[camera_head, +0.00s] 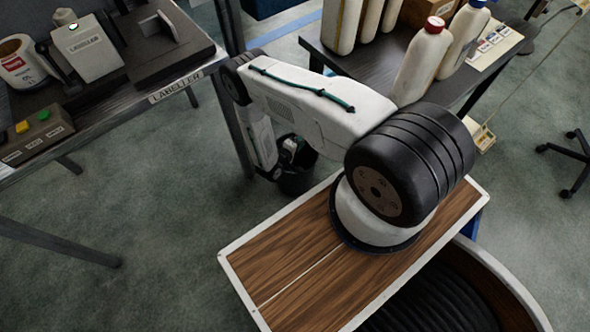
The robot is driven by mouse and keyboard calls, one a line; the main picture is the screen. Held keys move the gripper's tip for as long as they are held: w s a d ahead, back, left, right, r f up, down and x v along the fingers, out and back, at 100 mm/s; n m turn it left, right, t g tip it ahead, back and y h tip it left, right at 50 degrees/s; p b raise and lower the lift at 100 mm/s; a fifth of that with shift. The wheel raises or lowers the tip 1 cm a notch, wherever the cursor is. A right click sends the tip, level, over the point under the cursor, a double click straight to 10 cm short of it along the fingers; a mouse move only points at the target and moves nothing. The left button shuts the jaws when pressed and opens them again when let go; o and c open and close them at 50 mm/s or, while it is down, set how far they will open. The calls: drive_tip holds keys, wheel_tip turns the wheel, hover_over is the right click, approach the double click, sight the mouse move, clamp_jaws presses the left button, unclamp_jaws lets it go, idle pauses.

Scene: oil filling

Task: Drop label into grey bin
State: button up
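A dark grey bin (297,182) stands on the floor beside the labeller table's leg, partly hidden behind my arm. My arm reaches over to the left and bends down, so that its far end is at the bin. A small white and dark shape with a bit of green shows at the bin's mouth; I cannot tell whether it is my wrist or something in the bin. The fingers of my gripper cannot be made out, nor whether they hold anything. I cannot make out a loose label. The labeller (88,48) stands on the table at upper left.
The labeller table (190,76) also bears a white roll (18,62) and a button box (36,133). A second dark table (352,66) at the top holds several white bottles, one with a red cap (424,58). Open carpet lies below the labeller table.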

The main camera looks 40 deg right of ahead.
drive_tip(key=shift+f, duration=1.8)
drive_tip(key=o, duration=0.8)
drive_tip(key=shift+a, duration=0.1)
drive_tip(key=v, duration=0.7)
drive_tip(key=shift+a, duration=0.35)
